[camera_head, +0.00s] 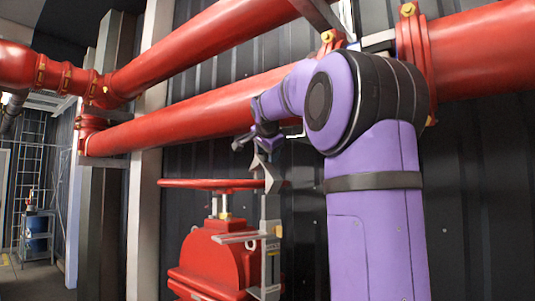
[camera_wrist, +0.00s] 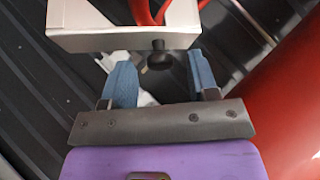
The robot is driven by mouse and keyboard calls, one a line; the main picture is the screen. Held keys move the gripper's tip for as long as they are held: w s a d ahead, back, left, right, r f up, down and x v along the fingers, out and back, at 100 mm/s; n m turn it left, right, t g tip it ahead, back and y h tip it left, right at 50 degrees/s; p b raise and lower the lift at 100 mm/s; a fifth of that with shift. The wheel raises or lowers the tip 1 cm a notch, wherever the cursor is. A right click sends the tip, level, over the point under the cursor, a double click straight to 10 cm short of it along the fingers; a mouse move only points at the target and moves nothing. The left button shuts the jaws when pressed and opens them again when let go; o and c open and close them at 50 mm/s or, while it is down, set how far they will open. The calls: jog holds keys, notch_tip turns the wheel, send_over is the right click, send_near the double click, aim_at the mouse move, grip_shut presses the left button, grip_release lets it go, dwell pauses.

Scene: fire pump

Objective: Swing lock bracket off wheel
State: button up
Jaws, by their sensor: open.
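The red handwheel (camera_head: 210,184) sits edge-on atop the red valve body (camera_head: 215,255). The grey lock bracket (camera_head: 270,215) stands upright at the wheel's right side, its angled top at the rim. In the wrist view the bracket (camera_wrist: 85,42) is a pale metal box with a black knob (camera_wrist: 160,57) facing my gripper. My gripper (camera_head: 262,143) is above the bracket top in the head view. In the wrist view my gripper (camera_wrist: 160,62) is open, its blue fingers on either side of the knob. I cannot tell whether either finger touches it. Part of the wheel shows red behind the bracket.
Large red pipes (camera_head: 205,115) run across above the wheel, close to my arm. A dark corrugated wall (camera_head: 460,200) stands behind. A red curved surface (camera_wrist: 290,120) fills the right side of the wrist view. Open floor shows at far left.

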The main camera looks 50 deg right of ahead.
jog(key=shift+w+d+f, duration=0.1)
jog(key=shift+d+f, duration=0.05)
grip_shut()
